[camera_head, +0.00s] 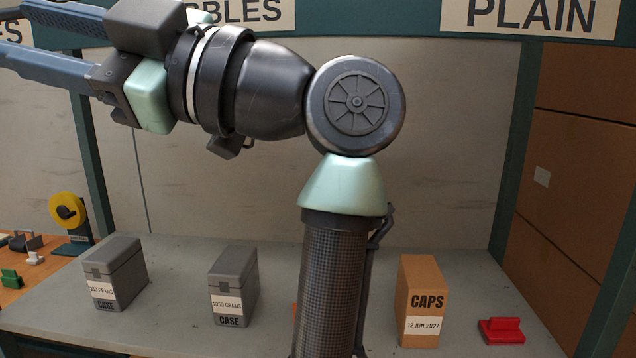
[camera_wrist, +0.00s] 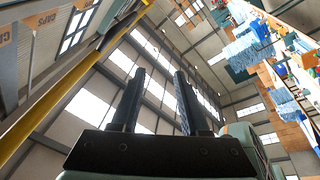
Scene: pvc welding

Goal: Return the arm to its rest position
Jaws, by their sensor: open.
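My arm rises in the middle of the head camera view and bends left at a round joint. My gripper (camera_head: 18,36) points to the upper left, high above the bench, with its fingers spread apart and nothing between them. The fingertips reach the left picture edge. In the wrist view my gripper (camera_wrist: 158,72) also shows two separated, empty fingers, pointing up toward the hall's roof and windows. My arm hides part of the bench and the back panel.
On the grey bench (camera_head: 275,262) stand two grey cases (camera_head: 127,277) (camera_head: 235,287), a brown CAPS box (camera_head: 422,300) and a red object (camera_head: 502,331). A yellow reel (camera_head: 68,211) stands at left. A teal beam with a PLAIN sign (camera_head: 530,16) crosses above.

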